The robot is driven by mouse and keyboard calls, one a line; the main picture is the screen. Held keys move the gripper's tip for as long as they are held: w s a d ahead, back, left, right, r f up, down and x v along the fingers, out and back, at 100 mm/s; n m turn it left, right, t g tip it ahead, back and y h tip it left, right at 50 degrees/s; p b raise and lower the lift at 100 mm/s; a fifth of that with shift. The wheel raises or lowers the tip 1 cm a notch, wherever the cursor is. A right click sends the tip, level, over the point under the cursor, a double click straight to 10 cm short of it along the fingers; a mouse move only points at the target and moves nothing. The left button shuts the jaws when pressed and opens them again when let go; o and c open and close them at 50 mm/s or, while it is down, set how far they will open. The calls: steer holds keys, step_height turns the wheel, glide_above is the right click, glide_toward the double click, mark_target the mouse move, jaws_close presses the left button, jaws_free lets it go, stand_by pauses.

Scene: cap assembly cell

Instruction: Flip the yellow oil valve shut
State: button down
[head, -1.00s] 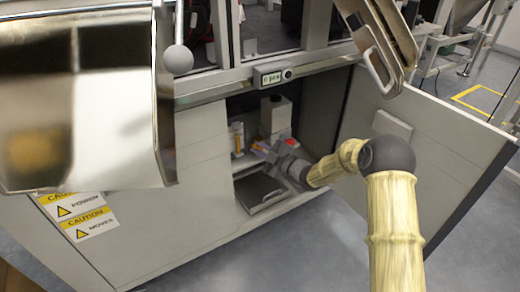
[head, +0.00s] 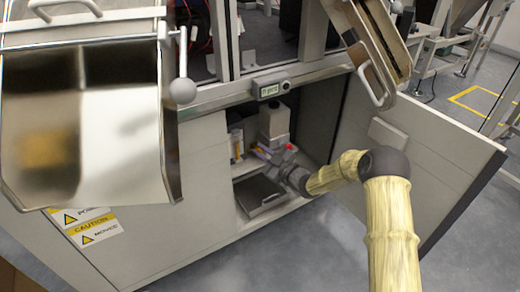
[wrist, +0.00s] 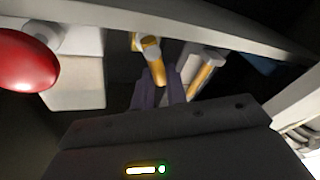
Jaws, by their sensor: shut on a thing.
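My gripper (wrist: 158,90) is inside the open cabinet. In the wrist view its two dark fingers are close together around the lower end of a yellow valve handle (wrist: 152,52), which hangs from a pale fitting. A second yellow part (wrist: 203,72) with a grey-white end sits just right of the fingers, apart from them. In the head view my gripper (head: 262,152) reaches in from the right, below the white bottle. The held handle is too small to make out clearly there.
A red rounded part (wrist: 24,62) is close at the left in the wrist view. A white bottle (head: 274,121) stands in the cabinet above a dark tray (head: 260,194). The open cabinet door (head: 425,160) is at the right, behind my arm. A metal hopper (head: 125,130) fills the left.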

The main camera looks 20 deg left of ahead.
steer(key=m, duration=0.2)
steer(key=m+t+p, duration=0.1)
steer(key=shift+w+d+r, duration=0.1)
steer(key=shift+w+d, duration=0.25)
steer(key=shift+w+d+m+t+p, duration=0.15)
steer(key=shift+m+t+p, duration=0.15)
steer(key=shift+m, duration=0.7)
steer(key=shift+w+d+m+t+p, duration=0.15)
steer(key=shift+m+t+p, duration=0.15)
steer(key=shift+m, duration=0.7)
steer(key=c, duration=1.4)
jaws_free()
steer(key=p+v, duration=0.6)
steer(key=v, duration=1.1)
steer(key=shift+f, duration=0.4)
